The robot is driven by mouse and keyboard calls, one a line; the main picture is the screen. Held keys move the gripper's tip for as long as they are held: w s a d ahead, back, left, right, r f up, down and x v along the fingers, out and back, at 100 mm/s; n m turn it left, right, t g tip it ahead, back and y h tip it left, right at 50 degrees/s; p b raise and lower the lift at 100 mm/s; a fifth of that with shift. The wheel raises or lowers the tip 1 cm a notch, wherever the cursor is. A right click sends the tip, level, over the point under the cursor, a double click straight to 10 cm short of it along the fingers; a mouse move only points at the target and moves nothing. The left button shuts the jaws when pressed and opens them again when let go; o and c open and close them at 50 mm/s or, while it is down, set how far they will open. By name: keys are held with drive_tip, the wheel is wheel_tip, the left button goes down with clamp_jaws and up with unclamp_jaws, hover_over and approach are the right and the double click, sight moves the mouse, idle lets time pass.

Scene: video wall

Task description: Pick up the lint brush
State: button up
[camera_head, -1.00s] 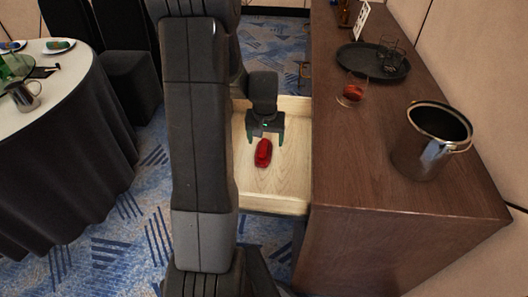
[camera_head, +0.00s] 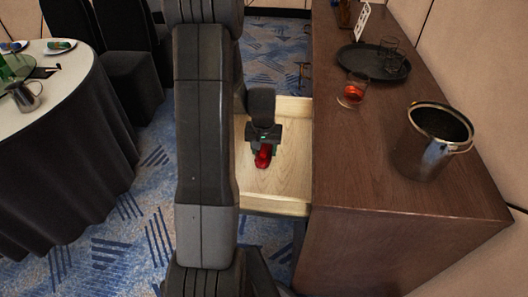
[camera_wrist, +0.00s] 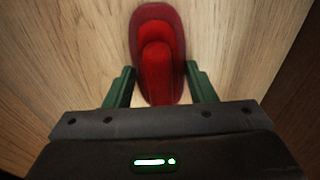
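The red lint brush (camera_head: 263,157) lies on the light wood floor of the open drawer (camera_head: 283,203). In the wrist view the red brush (camera_wrist: 157,52) shows an oval base with a raised grip along its middle. My gripper (camera_head: 262,149) is low in the drawer, over the far part of the brush. In the wrist view its two green fingers stand apart (camera_wrist: 159,80), one on each side of the brush's near end, with a gap visible on both sides. The near end of the brush is partly hidden by my gripper body.
A cloth-covered table (camera_head: 70,95) stands at left.

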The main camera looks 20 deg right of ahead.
sight(264, 146)
drive_tip(key=shift+c, duration=0.4)
wheel_tip(264, 146, up, 10)
drive_tip(key=shift+r+p, duration=0.1)
drive_tip(key=shift+p, duration=0.25)
